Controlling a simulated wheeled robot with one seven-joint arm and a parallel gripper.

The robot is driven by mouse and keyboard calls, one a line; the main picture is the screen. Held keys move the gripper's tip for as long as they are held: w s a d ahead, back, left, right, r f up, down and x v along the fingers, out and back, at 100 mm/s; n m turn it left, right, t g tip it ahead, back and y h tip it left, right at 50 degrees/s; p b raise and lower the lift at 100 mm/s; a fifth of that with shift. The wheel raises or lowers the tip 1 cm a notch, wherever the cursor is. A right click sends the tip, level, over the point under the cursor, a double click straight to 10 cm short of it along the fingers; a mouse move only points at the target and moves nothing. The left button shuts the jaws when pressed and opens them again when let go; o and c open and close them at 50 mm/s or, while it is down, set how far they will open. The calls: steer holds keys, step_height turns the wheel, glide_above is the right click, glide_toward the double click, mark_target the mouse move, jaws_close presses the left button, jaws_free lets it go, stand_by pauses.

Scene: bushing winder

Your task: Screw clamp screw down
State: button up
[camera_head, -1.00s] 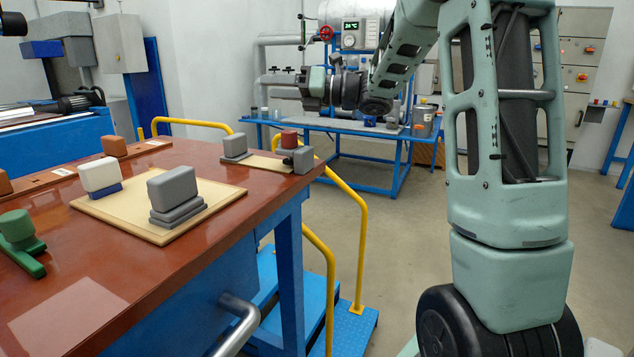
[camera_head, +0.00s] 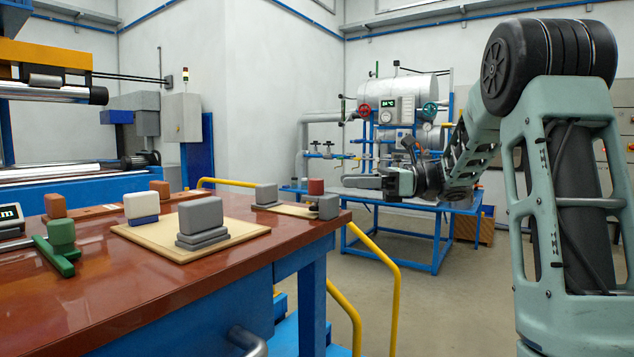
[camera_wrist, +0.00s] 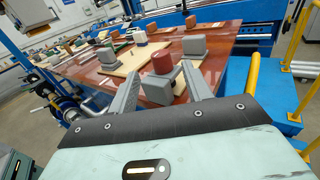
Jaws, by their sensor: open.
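A red cylindrical knob (camera_head: 316,187), which I take for the clamp screw, stands at the right end of the table by a grey block (camera_head: 322,207). In the wrist view the red knob (camera_wrist: 162,60) sits above a grey block (camera_wrist: 158,88). My gripper (camera_wrist: 162,72) is open and empty, with one grey finger on each side of the knob in that view. In the head view my gripper (camera_head: 352,182) points left, just right of the knob and about level with it. A small gap seems to remain; the depth between them is hard to tell.
The red-brown table (camera_head: 150,290) also bears a pale board (camera_head: 240,232) with a grey stacked block (camera_head: 201,217) and a white block (camera_head: 141,206), and a green clamp-like piece (camera_head: 61,238). A yellow handrail (camera_head: 372,268) stands beside the table's right end.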

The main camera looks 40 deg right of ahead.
mark_target(316, 179)
steer(key=x, duration=0.8)
steer(key=shift+w+a, duration=0.1)
steer(key=c, duration=0.9)
